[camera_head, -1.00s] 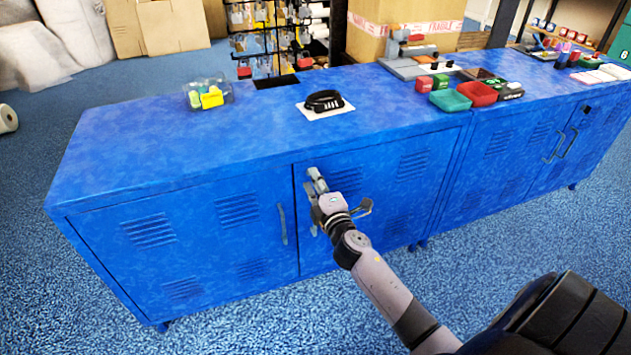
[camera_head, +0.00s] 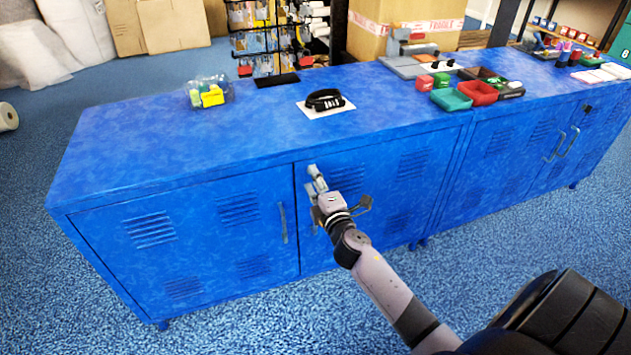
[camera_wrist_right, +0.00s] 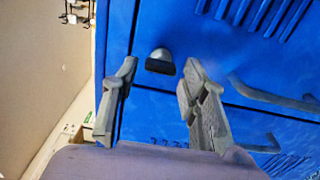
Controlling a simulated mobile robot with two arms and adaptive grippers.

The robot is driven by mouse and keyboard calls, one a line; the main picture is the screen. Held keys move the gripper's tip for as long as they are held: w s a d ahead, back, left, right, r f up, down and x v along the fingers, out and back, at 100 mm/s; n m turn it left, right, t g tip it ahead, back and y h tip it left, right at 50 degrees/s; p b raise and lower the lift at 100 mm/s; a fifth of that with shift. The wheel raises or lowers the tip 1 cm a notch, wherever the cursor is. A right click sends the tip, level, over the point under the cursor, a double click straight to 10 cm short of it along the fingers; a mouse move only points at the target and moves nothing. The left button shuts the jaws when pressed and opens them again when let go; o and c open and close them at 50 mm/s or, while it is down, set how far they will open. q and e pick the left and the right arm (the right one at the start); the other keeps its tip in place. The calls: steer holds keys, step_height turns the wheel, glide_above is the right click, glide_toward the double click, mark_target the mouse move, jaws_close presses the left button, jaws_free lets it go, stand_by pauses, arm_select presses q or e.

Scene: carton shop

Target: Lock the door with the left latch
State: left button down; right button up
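The blue cabinet's right door (camera_head: 385,190) looks shut beside the left door (camera_head: 205,235). In the right wrist view a small grey rounded latch knob (camera_wrist_right: 160,61) stands out from the blue metal near the door's edge. My right gripper (camera_head: 335,190) is at the upper left part of the right door. In the wrist view its two fingers (camera_wrist_right: 161,72) are spread apart with the knob between and just beyond their tips, and I see no contact. In the head view the gripper largely hides the latch. My left gripper is not in view.
Door handles (camera_head: 283,222) stand out near the gripper. The cabinet top (camera_head: 215,135) holds a bag of small items (camera_head: 207,93), a black coiled item (camera_head: 324,100) on a white card, and small bins (camera_head: 478,94). Blue carpet (camera_head: 240,315) in front is clear.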

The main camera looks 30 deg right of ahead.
steer(key=shift+o, duration=0.6)
steer(key=shift+s, duration=0.15)
steer(key=v, duration=1.1)
steer(key=shift+s, duration=0.4)
steer(key=shift+a, duration=0.15)
